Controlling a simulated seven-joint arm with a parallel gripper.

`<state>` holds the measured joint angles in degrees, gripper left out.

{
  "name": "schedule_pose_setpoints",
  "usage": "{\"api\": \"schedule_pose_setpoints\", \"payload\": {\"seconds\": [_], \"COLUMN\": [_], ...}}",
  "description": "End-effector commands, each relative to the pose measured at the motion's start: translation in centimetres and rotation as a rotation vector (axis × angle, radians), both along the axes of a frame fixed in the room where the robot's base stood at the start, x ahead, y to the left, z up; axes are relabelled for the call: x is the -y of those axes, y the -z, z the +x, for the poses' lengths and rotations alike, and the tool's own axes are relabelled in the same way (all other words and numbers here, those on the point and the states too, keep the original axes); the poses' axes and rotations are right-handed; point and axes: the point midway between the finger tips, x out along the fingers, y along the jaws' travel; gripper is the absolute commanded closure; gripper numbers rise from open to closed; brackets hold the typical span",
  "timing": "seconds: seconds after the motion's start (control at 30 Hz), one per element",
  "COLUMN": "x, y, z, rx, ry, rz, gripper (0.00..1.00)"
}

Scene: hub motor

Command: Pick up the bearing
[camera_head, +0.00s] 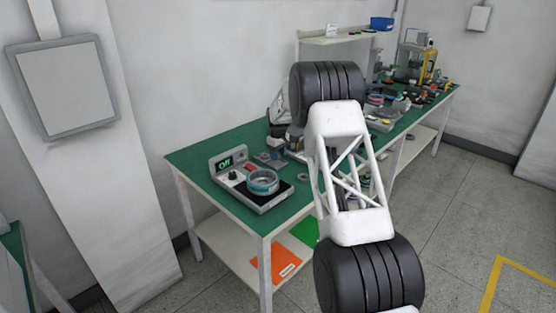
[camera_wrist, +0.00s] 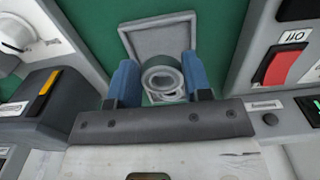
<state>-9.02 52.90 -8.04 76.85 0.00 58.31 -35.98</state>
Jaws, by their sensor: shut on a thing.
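The bearing (camera_wrist: 163,66), a small grey metal ring, shows in the wrist view between the two blue fingers of my gripper (camera_wrist: 160,77). The gripper is shut on it, with one finger at its left side and one at its right. A shallow grey square tray (camera_wrist: 146,32) lies just beyond and below it on the green surface. I cannot tell how high the bearing is above the tray. In the head view my arm hides the gripper and the bearing.
In the wrist view, a device with a red switch (camera_wrist: 276,67) stands close on the right and a grey device with a white knob (camera_wrist: 17,32) on the left. In the head view, a device reading "Off" (camera_head: 227,163) holds a ring (camera_head: 262,183) on the green-topped bench (camera_head: 195,157).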

Motion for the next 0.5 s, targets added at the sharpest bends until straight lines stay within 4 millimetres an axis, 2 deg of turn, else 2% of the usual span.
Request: {"api": "schedule_pose_setpoints", "payload": {"seconds": [0.2, 0.5], "x": [0.0, 0.0], "y": [-3.5, -6.2], "z": [0.1, 0.0], "rx": [0.003, 0.001], "ry": [0.0, 0.0], "rz": [0.0, 0.0], "gripper": [0.85, 0.85]}}
